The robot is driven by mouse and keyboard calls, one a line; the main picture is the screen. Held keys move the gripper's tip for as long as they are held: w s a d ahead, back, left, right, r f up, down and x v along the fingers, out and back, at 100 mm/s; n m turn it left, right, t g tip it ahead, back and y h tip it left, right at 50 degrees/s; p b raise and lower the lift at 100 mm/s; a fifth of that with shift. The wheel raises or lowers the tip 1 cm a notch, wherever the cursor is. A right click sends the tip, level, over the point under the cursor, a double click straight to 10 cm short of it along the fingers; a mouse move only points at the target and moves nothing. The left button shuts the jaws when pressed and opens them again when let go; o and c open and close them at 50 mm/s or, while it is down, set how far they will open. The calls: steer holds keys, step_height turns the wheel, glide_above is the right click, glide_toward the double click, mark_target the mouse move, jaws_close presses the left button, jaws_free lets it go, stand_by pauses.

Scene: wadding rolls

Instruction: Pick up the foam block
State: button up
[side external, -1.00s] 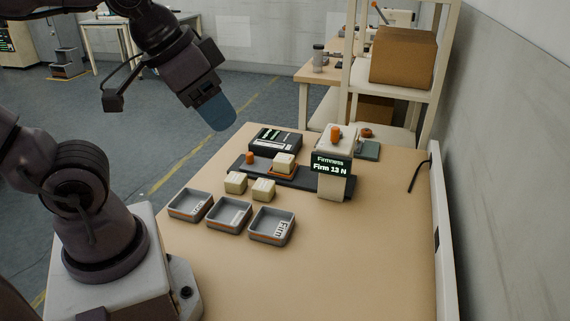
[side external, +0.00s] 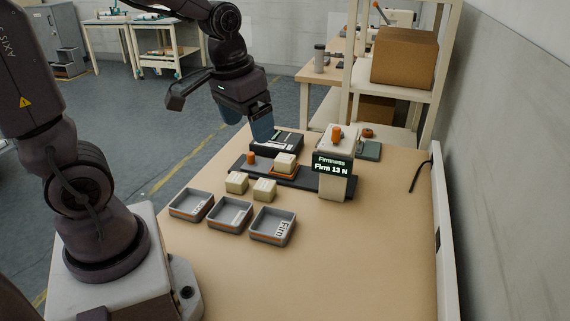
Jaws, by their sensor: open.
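A cream foam block (side external: 285,162) sits on the orange-edged plate of the dark tester base, left of the display reading "Firmness Firm 13 N" (side external: 331,163). Two more cream foam blocks, a left one (side external: 236,182) and a right one (side external: 264,190), rest on the table in front of the base. My gripper (side external: 248,128) is open and empty, with blue fingers. It hangs in the air above and behind the left part of the tester, apart from all the blocks.
Three grey trays, left (side external: 191,204), middle (side external: 229,214) and right (side external: 272,226), stand in front of the blocks; the right one is labelled "Firm". A black box (side external: 277,143) lies behind the tester. The table's (side external: 350,260) front right is clear. A shelf (side external: 405,95) stands behind.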

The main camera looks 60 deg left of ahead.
steer(key=w+a+f+n+y, duration=0.1)
steer(key=w+a+f+n, duration=0.2)
steer(key=w+a+f, duration=0.35)
steer(key=w+a+f+n+y, duration=0.15)
steer(key=w+a+f, duration=0.25)
steer(key=a+f, duration=0.45)
steer(key=n+t, duration=0.1)
steer(key=n, duration=0.1)
glide_above(284, 159)
steer(key=s+d, duration=0.1)
steer(key=s, duration=0.1)
steer(key=shift+m, duration=0.25)
step_height(284, 159, down, 4)
steer(key=shift+d+f, duration=0.1)
steer(key=shift+f, duration=0.15)
steer(key=shift+d+x, duration=0.15)
steer(key=shift+x, duration=1.4)
steer(key=shift+d+x, duration=0.1)
steer(key=shift+x, duration=1.45)
steer(key=c, duration=1.1)
steer(key=shift+o, duration=0.2)
steer(key=shift+r, duration=0.15)
